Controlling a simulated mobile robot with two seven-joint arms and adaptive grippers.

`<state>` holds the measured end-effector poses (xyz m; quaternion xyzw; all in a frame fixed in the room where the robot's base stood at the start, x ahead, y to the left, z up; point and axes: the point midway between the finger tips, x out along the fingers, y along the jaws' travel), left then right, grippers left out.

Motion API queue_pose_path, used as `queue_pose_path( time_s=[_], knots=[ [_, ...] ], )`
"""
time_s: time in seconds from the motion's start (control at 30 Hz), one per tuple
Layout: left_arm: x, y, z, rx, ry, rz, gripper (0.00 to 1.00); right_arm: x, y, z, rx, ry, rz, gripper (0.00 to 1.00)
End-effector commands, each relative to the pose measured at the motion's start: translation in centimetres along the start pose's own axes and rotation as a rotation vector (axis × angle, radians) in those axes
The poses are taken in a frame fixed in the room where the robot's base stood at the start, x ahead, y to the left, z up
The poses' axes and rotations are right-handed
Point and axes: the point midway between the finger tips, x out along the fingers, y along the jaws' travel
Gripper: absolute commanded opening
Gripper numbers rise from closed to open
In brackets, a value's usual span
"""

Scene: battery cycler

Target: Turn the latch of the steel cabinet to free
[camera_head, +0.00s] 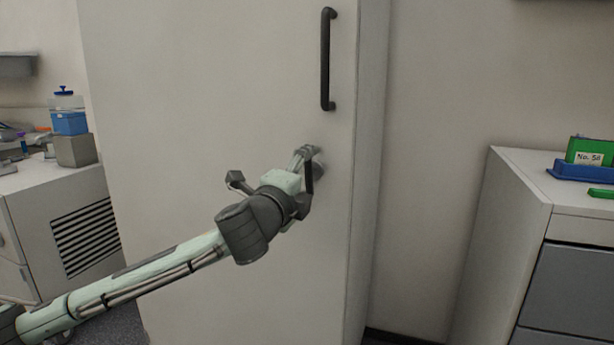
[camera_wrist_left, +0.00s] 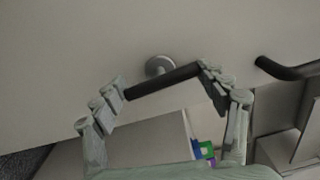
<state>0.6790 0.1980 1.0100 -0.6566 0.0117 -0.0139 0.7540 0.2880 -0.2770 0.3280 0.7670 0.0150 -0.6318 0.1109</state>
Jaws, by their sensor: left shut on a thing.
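The steel cabinet (camera_head: 215,90) is tall and pale grey, with its door shut in the head view. Its latch (camera_head: 309,178) is a short dark bar on a round metal hub, below the long door handle. The bar looks roughly upright in the head view. My left gripper (camera_head: 307,163) is at the latch, its fingers partly hiding it. In the left wrist view the latch bar (camera_wrist_left: 163,81) spans between the two fingertips of my left gripper (camera_wrist_left: 164,84), which is shut on it. My right gripper is not in view.
A long dark door handle (camera_head: 326,60) stands out from the cabinet above the latch. A white cabinet with drawers (camera_head: 530,205) is on the right, bearing a blue tray (camera_head: 570,171). A white bench unit (camera_head: 60,200) is on the left. Wall fills the gap at right.

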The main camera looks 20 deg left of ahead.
Motion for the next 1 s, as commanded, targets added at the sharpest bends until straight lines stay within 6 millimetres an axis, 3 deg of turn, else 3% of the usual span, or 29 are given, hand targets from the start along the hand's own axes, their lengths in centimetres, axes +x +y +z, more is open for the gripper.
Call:
queue_pose_path(
  time_s=[0.7,0.73,0.87,1.0],
  knots=[
    [0.0,0.11,-0.03,0.076,0.0,0.002,0.44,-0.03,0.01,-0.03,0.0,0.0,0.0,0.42],
    [0.0,0.11,-0.03,0.076,0.0,0.002,0.77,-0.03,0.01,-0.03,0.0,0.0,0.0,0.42],
    [0.0,0.09,-0.02,0.075,0.0,0.002,0.93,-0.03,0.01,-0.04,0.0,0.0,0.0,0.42],
    [0.0,0.05,-0.01,0.075,0.0,0.001,0.94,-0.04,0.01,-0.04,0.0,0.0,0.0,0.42]
  ],
)
